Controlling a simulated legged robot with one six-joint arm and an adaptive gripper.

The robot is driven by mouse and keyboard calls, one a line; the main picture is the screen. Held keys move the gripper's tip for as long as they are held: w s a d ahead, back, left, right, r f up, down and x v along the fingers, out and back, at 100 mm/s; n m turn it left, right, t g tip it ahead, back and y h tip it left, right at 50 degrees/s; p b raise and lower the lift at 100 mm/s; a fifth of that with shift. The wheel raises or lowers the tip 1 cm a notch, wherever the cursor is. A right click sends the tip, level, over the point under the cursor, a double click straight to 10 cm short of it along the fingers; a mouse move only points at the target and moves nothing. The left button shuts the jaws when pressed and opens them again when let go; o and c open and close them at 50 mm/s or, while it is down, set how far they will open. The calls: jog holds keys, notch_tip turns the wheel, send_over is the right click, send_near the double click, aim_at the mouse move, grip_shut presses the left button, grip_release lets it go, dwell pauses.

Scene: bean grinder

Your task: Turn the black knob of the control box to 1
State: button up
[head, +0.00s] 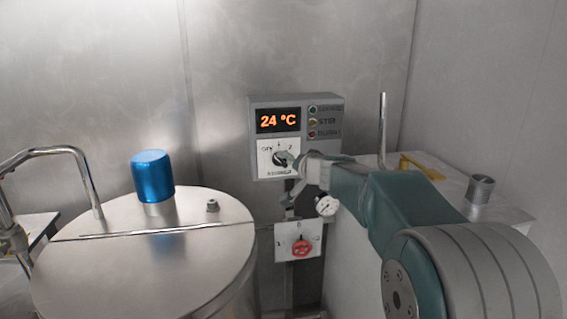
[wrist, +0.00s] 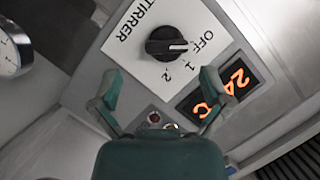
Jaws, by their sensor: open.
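The grey control box (head: 327,98) is on the back wall, with an orange "24 °C" display (head: 279,121) and a white "STIRRER" plate (wrist: 130,55). The black knob (wrist: 168,43) sits on this plate, and its white mark points about toward "OFF". The labels "1" and "2" follow around it. In the head view the knob (head: 281,158) is partly visible beside my gripper (head: 300,165). In the wrist view my gripper (wrist: 160,76) is open and empty, its fingers spread apart, with the knob beyond the gap between the tips. No contact with the knob shows.
A red knob (head: 301,248) on a white plate is below the box. A round gauge (head: 326,206) is beside my arm. A metal vessel (head: 130,270) with a blue cap (head: 153,176) stands at left. A white cabinet (head: 345,255) with a vertical pipe (head: 382,130) is at right.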

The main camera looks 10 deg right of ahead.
aim_at(282, 163)
jog(key=w, duration=0.1)
jog(key=w+a, duration=0.1)
jog(key=w+a+f, duration=0.1)
jog(key=w, duration=0.1)
jog(key=shift+a, duration=0.25)
jog(key=shift+d, duration=0.35)
jog(key=shift+c, duration=0.6)
jog(key=c, duration=1)
jog(key=shift+f, duration=0.1)
jog(key=shift+c, duration=0.2)
